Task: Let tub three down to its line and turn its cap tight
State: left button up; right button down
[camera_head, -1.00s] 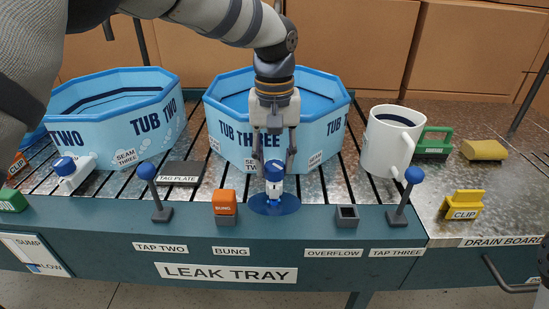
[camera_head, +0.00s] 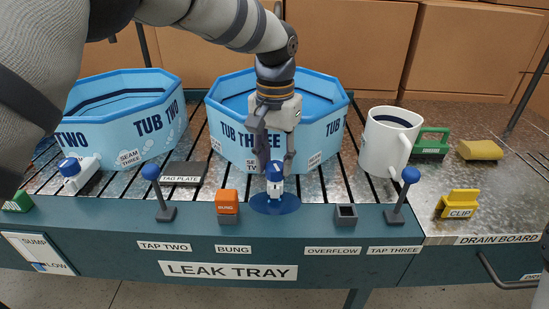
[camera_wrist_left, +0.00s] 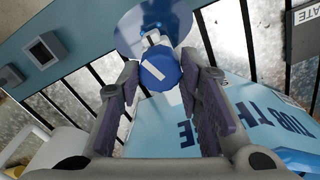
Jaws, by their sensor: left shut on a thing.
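Tub three (camera_head: 240,143) is a light blue eight-sided tub standing mid-tray; my arm hides part of its inside, and I cannot tell its water level against a line. In front of it is a small white spout with a blue cap (camera_head: 274,170), above a round blue patch (camera_head: 264,206). The cap also shows in the left wrist view (camera_wrist_left: 160,70), with a white stripe across its top. My left gripper (camera_head: 274,166) reaches down from above and is shut on the cap, one finger on either side. The tap three lever (camera_head: 403,195), blue-knobbed, stands upright to the right. My right gripper is out of view.
Tub two (camera_head: 120,130) stands left, with another white spout and blue cap before it. The tap two lever (camera_head: 158,192), orange bung (camera_head: 228,201) and grey overflow (camera_head: 345,214) line the front edge. A white mug (camera_head: 385,145) stands close right; a yellow clip (camera_head: 459,203) lies beyond.

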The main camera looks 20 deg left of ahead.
aim_at(275, 165)
pick_arm(q)
jog(key=shift+m, duration=1.9)
jog(key=o, duration=1.2)
jog(key=shift+c, duration=0.2)
jog(key=shift+r, duration=0.1)
notch_tip(275, 165, up, 12)
